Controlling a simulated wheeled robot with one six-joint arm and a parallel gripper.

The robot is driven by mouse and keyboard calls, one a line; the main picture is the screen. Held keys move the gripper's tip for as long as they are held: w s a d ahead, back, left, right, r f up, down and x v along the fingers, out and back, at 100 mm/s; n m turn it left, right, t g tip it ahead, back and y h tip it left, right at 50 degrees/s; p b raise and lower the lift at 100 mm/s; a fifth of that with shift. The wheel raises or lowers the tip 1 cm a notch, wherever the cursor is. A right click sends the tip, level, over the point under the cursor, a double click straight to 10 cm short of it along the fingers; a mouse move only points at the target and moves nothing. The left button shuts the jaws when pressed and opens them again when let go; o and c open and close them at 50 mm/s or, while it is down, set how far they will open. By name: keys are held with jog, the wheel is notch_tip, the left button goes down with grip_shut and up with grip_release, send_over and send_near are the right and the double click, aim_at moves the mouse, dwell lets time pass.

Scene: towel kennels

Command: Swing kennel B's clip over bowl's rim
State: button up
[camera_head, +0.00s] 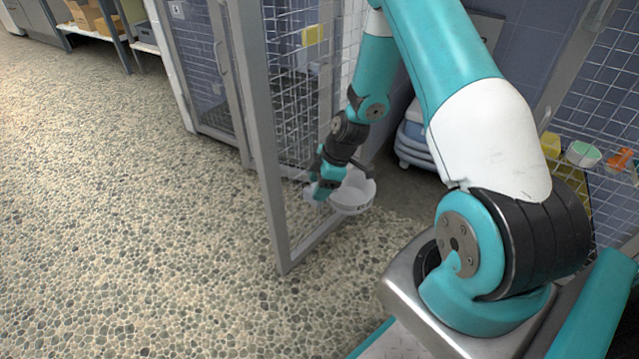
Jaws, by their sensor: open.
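Whether the fingers touch the bowl cannot be told. The clip cannot be made out; my gripper and wrist cover that side of the bowl. No letter B is readable on the kennel door.
Another kennel door (205,70) stands behind on the left. Colored items, including a green-and-white one (582,153), sit at the right. The pebbled floor (120,220) at left is clear.

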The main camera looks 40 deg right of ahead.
jog(key=p+v, duration=0.6)
jog(key=v, duration=1.1)
jog(key=shift+r, duration=0.25)
jog(key=s+a+r+m+g, duration=0.1)
jog(key=s+a+r, duration=0.1)
jog(key=a+r, duration=0.55)
jog(key=s+a+r+m, duration=0.1)
jog(key=a+r, duration=0.4)
jog(key=a, duration=0.5)
jog(key=s+a+r+m+g+p, duration=0.1)
jog(key=s+a+r, duration=0.4)
jog(key=s, duration=0.3)
jog(key=s+a+r+m+g, duration=0.1)
jog(key=s+a+r+m, duration=0.1)
jog(key=s+a+r, duration=0.35)
notch_tip(320, 180, up, 31)
jog(key=s+p, duration=0.2)
jog(key=p, duration=3)
jog(key=shift+s+a+p, duration=0.15)
jog(key=shift+a+p, duration=0.05)
jog(key=shift+p, duration=0.1)
